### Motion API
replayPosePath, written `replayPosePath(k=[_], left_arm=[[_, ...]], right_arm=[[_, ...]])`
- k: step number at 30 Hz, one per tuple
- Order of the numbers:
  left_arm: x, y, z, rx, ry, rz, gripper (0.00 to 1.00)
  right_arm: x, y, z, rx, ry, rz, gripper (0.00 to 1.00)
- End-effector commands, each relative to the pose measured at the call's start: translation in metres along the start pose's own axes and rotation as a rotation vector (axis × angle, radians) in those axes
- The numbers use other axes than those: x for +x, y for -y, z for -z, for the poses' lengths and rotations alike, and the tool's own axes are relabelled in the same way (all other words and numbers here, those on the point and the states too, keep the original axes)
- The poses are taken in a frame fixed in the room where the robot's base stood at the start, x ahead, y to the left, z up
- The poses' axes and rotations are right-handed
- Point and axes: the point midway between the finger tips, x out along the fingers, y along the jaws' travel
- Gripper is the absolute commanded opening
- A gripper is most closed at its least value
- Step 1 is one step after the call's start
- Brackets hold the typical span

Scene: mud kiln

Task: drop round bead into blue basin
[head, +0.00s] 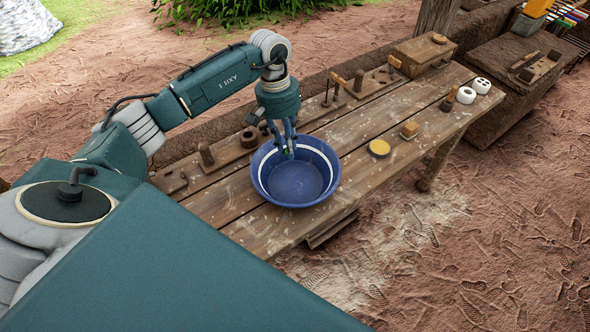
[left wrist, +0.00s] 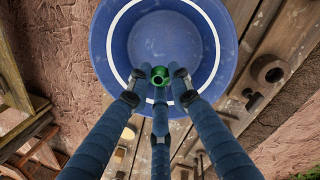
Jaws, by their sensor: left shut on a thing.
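The blue basin (head: 296,188) with a white band stands on the wooden table, and it fills the upper middle of the left wrist view (left wrist: 165,40). My left gripper (head: 290,150) is over the back part of the basin, pointing down. In the left wrist view its blue fingers (left wrist: 160,80) are closed around a small round green bead (left wrist: 159,75) with a dark hole. The bead is over the basin, inside its rim as seen from the wrist. Its height above the basin floor is hard to tell. My right gripper is not in view.
Wooden tools line the back edge. The table is clear just right of the basin.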

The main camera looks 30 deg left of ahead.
Motion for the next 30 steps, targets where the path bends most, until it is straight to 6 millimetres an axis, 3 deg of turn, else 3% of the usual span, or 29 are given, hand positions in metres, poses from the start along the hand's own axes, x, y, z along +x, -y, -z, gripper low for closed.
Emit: replayPosePath(k=[2, 3, 6, 17, 20, 30], left_arm=[[0.0, 0.0, 0.0, 0.0, 0.0, 0.0, 0.07], [0.0, 0.0, 0.0, 0.0, 0.0, 0.0, 0.24], [-0.001, 0.0, 0.0, 0.0, 0.0, 0.0, 0.42], [-0.005, 0.0, 0.001, 0.0, -0.002, 0.0, 0.42], [-0.018, 0.0, 0.001, 0.0, -0.003, -0.001, 0.42], [-0.088, -0.001, 0.002, 0.0, -0.005, -0.002, 0.42]], right_arm=[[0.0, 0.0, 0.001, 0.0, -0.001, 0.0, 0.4], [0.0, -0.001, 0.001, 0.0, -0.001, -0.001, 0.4], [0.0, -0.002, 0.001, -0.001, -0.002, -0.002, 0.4], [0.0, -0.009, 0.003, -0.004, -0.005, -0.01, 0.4], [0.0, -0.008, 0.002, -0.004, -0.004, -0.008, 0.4], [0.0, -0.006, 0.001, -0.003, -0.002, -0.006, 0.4]])
